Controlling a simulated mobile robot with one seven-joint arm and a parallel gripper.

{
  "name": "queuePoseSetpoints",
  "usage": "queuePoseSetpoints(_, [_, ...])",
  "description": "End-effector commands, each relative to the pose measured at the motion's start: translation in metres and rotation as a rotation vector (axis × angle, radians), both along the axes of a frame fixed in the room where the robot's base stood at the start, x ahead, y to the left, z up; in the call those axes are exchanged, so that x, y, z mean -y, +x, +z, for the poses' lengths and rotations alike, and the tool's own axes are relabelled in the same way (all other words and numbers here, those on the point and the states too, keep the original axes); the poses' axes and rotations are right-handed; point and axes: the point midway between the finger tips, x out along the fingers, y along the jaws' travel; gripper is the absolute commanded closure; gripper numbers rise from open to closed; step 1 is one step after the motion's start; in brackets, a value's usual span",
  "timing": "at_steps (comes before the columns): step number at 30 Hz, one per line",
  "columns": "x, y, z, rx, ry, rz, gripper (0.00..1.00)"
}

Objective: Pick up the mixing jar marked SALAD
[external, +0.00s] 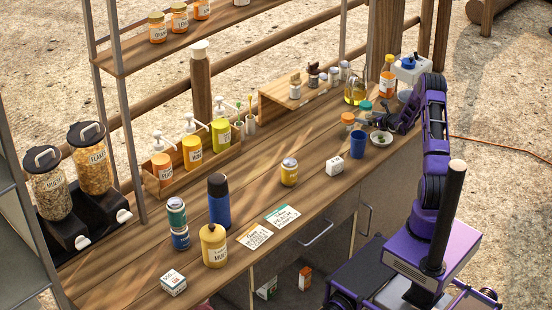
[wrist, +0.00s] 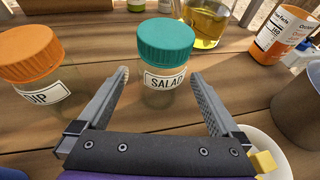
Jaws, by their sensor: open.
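The mixing jar marked SALAD (wrist: 163,70) has a teal lid and a clear body with a white label. It stands upright on the wooden counter in the wrist view, just beyond and between the fingertips of my gripper (wrist: 158,82). The fingers are spread apart with nothing held. In the external view the SALAD jar (external: 364,109) is at the right part of the counter, and my gripper (external: 392,117) is beside it on the right. The jar's lower front is in view between the fingers; whether they touch it is not clear.
A jar with an orange lid (wrist: 30,65), its label partly cut off, stands left of the SALAD jar. An oil jug (wrist: 208,22) is behind it. An orange-labelled bottle (wrist: 283,32), a grey cup (wrist: 300,105) and a white bowl (wrist: 268,148) are on the right. A blue cup (external: 357,143) stands nearby.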

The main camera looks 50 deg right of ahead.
Motion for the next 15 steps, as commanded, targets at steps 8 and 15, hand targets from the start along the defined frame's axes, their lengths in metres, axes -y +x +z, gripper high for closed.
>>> queuePoseSetpoints(8, [0.005, 0.019, -0.008, 0.0, -0.001, 0.0, 0.0])
queuePoseSetpoints(15, [0.005, 0.018, -0.008, 0.0, -0.001, 0.0, 0.14])
